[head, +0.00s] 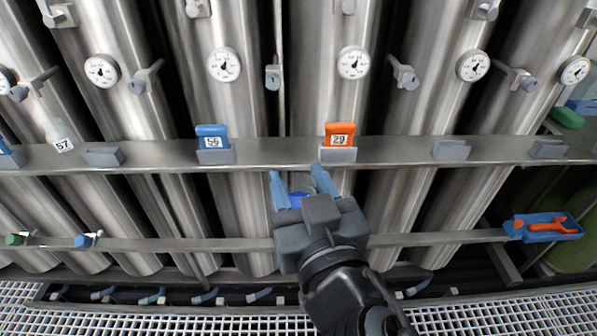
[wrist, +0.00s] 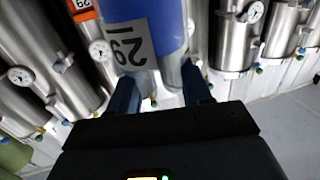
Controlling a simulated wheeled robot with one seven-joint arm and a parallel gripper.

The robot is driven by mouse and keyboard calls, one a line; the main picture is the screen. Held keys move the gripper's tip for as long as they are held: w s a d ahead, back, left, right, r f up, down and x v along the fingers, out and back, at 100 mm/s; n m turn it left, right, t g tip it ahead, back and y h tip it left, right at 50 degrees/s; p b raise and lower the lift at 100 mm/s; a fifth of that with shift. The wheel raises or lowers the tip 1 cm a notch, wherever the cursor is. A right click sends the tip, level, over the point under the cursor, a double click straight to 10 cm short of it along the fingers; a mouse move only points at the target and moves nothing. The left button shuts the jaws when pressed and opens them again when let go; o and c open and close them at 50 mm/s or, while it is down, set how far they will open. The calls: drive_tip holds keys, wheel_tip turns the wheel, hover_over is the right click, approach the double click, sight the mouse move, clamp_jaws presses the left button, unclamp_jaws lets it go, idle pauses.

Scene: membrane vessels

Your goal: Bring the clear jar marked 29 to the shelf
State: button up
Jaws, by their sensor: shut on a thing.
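My gripper (head: 297,172) is shut on a jar, in front of the steel vessels at centre. The jar shows in the wrist view (wrist: 127,45) between the two blue fingers, with a white label reading 29 and a blue part beside it. An orange block marked 29 (head: 340,136) sits in a grey holder on the upper rail (head: 275,153), above and right of my gripper. I cannot tell which surface is the shelf.
A blue block marked 56 (head: 212,138) and a clear jar marked 57 (head: 59,136) are on the upper rail to the left. Grey holders at right (head: 452,150) are empty. A blue tray (head: 520,230) with an orange item is on the lower rail. Gauges and valves project above.

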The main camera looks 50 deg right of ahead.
drive_tip(key=w+a+v, duration=0.1)
drive_tip(key=v, duration=0.5)
drive_tip(key=shift+s+a+r+p, duration=0.2)
drive_tip(key=shift+a+r+p, duration=0.05)
drive_tip(key=shift+r+p, duration=0.15)
drive_tip(key=shift+w, duration=0.1)
idle(0.3)
